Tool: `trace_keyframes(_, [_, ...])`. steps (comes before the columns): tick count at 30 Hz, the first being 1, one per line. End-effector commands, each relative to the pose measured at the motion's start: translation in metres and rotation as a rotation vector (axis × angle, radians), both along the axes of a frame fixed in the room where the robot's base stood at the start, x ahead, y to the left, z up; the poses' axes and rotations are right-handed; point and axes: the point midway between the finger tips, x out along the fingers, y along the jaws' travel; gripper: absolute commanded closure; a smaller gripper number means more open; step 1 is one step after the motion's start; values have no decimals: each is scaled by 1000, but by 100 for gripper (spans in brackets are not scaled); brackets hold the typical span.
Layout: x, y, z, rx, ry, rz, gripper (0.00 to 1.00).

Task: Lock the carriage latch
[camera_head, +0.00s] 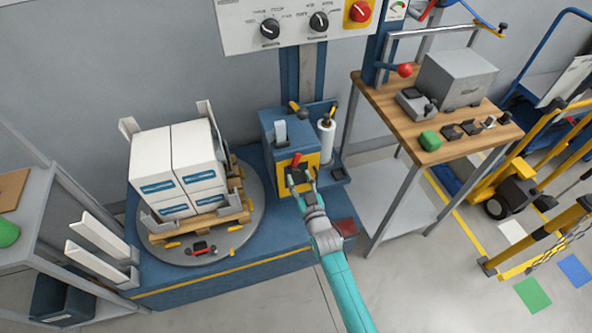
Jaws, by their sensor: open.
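The blue carriage (270,128) stands against its upright post, right of the turntable, with a yellow plate (284,160) on its front. A small red part (296,160), which looks like the latch handle, sits on the yellow plate, tilted. My gripper (302,176) is open, right in front of the plate and just below the red part. Its fingers and the dark part between them hide the lower plate. I cannot tell whether the fingers touch the latch, or how the latch is set.
White boxes (177,150) stand on a pallet on the grey turntable (257,222) to the left. A white film roll (326,137) stands right of the carriage. A control panel (293,22) hangs above. A wooden-topped bench (385,108) stands close on the right.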

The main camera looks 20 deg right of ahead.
Motion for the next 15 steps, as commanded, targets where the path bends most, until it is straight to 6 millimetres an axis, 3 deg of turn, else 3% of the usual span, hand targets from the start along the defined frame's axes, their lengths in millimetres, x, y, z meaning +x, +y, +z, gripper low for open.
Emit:
trace_keyframes(6, [29,0,1,0,-1,0,52])
trace_keyframes(15, [41,0,0,0,0,0,52])
